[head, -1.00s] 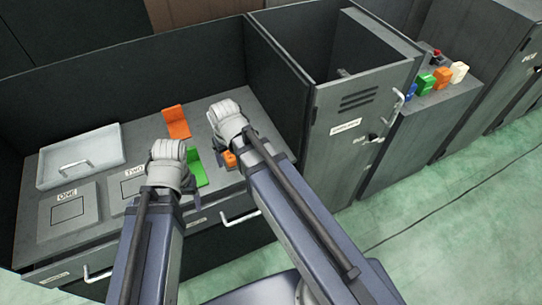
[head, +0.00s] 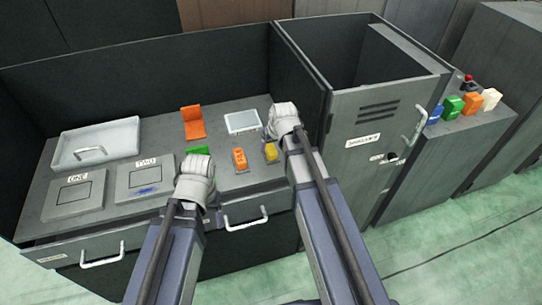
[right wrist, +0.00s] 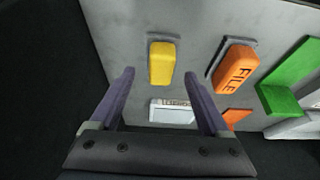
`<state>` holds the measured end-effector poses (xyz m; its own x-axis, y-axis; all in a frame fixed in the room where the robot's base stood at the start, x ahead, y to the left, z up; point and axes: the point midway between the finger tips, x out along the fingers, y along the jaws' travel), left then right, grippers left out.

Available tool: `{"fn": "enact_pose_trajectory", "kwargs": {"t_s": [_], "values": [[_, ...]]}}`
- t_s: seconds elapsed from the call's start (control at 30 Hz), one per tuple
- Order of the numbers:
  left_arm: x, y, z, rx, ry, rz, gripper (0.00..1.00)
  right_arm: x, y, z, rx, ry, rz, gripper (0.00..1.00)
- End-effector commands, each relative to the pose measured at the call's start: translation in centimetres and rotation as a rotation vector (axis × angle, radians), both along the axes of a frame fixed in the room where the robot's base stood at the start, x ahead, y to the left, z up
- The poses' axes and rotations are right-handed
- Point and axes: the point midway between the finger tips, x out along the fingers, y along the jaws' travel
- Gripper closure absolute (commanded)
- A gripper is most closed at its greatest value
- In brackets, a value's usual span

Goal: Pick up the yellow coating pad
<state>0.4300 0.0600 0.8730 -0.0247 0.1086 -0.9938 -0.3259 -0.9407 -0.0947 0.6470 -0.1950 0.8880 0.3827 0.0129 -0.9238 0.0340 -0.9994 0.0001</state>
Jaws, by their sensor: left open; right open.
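The yellow coating pad (head: 271,152) lies on the grey bench top, just left of my right wrist in the head view. In the right wrist view the yellow pad (right wrist: 161,63) has a dark edge at its top and shows ahead, between the lines of the two fingers. My right gripper (right wrist: 158,76) is open and empty, with its fingers apart and the pad clear of them. My left gripper (head: 196,178) is over the front of the bench by the green piece; its fingers are mostly hidden behind its wrist.
An orange block marked FILE (head: 240,159) lies beside the pad. A green piece (head: 198,150), an orange holder (head: 193,122), a white-framed panel (head: 242,122) and a white tray (head: 95,147) are on the bench. A tall grey cabinet (head: 370,120) stands at the right.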

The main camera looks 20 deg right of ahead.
Motion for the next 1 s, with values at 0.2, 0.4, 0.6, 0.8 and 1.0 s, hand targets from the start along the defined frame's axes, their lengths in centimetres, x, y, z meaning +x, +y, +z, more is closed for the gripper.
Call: {"fn": "enact_pose_trajectory", "kwargs": {"t_s": [0.2, 0.4, 0.6, 0.8, 1.0], "values": [[0.0, 0.0, -1.4, 0.000, 0.000, 0.000, 0.26, 0.8, 0.1, -1.4, 0.000, 0.000, 0.000, 0.20], [0.0, 0.0, -3.9, 0.000, 0.000, 0.000, 0.26, 2.1, 0.2, -3.9, 0.000, 0.001, 0.000, 0.20], [0.0, 0.0, -4.6, 0.000, 0.000, 0.000, 0.26, 2.5, 0.2, -4.6, 0.000, 0.001, 0.000, 0.20], [0.0, 0.0, -4.5, 0.000, 0.000, 0.000, 0.26, 2.5, 0.2, -4.5, 0.000, 0.000, 0.000, 0.23], [0.0, 0.0, -4.5, 0.000, 0.000, 0.000, 0.26, 2.5, 0.2, -4.5, 0.000, 0.000, 0.000, 0.46]]}}
